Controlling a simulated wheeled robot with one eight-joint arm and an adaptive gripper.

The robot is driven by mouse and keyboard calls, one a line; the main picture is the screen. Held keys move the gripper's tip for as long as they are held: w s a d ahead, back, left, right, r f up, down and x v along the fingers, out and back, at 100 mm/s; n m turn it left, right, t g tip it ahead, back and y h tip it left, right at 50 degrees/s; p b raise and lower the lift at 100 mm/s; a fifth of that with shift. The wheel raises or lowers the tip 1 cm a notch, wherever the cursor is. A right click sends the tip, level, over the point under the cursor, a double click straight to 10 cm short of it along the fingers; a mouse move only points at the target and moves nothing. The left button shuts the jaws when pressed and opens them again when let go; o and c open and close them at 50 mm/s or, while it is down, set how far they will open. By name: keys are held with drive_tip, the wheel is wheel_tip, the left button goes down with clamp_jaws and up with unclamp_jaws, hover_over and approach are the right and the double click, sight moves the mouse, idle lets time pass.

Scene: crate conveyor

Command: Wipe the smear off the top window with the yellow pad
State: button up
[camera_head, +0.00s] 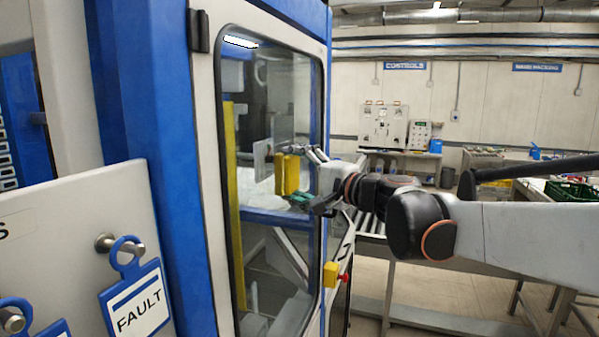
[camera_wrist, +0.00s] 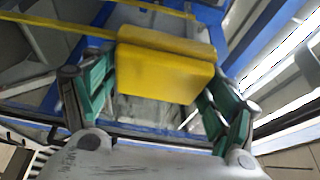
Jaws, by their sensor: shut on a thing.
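The window (camera_head: 290,90) is a tall glass pane in a white door frame on the blue machine. My gripper (camera_head: 297,177) is shut on the yellow pad (camera_head: 292,174) and holds it upright at the glass. A second yellow shape beside the pad looks like its reflection. I cannot tell whether the pad touches the glass. A pale grey patch (camera_head: 262,160) shows left of the pad; I cannot tell if it is the smear. In the wrist view the pad (camera_wrist: 165,75) sits between the green-sided fingers of my gripper (camera_wrist: 160,90), with pale streaks below it.
A FAULT tag (camera_head: 137,308) hangs from a peg on a white board at the front left. A yellow box with a red button (camera_head: 335,275) is by the lower door edge. A roller conveyor (camera_head: 370,222) stands to the right. A green crate (camera_head: 572,190) is far right.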

drive_tip(key=shift+s+a, duration=0.1)
drive_tip(key=shift+s, duration=0.15)
drive_tip(key=shift+w+r+p, duration=0.1)
drive_tip(key=shift+r+p, duration=0.7)
drive_tip(key=shift+r, duration=0.55)
drive_tip(key=shift+w+d+b, duration=0.15)
drive_tip(key=shift+w+d, duration=0.2)
drive_tip(key=shift+w, duration=0.55)
drive_tip(key=shift+w+d+b, duration=0.15)
drive_tip(key=shift+w+d, duration=0.2)
drive_tip(key=shift+w, duration=0.5)
drive_tip(key=shift+w, duration=0.15)
drive_tip(key=w+d, duration=0.2)
drive_tip(key=w, duration=0.4)
drive_tip(key=shift+w+d+b, duration=0.2)
drive_tip(key=shift+w+b, duration=0.05)
drive_tip(key=shift+b, duration=0.15)
drive_tip(key=shift+s, duration=0.1)
drive_tip(key=shift+s+a, duration=0.65)
drive_tip(key=shift+s, duration=1.05)
drive_tip(key=shift+s+a, duration=0.6)
drive_tip(key=shift+s, duration=1.15)
drive_tip(key=shift+s+a, duration=0.65)
drive_tip(key=shift+s, duration=1.05)
